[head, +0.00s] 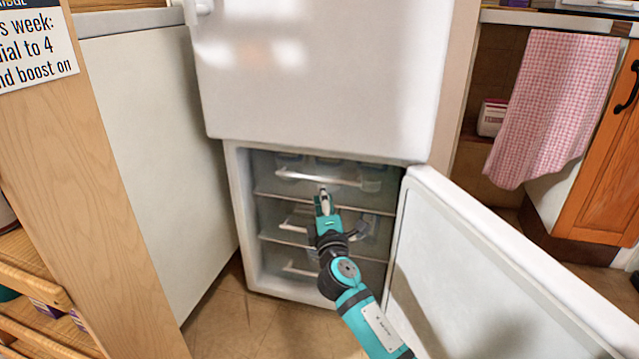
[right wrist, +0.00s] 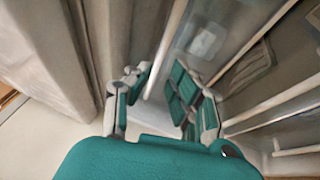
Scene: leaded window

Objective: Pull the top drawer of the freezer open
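The freezer (head: 238,215) is the lower compartment of a white fridge. Its door (head: 480,280) stands open to the right. Inside are stacked clear drawers; the top drawer (head: 290,160) has a pale bar handle (head: 345,181) along its front and looks closed. My right gripper (head: 323,200) is at the top drawer's front, its tips by the middle of the handle. In the right wrist view the gripper (right wrist: 162,88) is open, with a pale bar (right wrist: 168,45) between its fingers, nearer the left one. I cannot tell whether they touch it. My left gripper is out of view.
The closed upper fridge door (head: 320,80) hangs right above the freezer opening. A white side panel (head: 160,150) and a wooden shelf unit (head: 90,180) stand left. A checked towel (head: 555,105) hangs at right. Bare floor (head: 245,325) lies in front.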

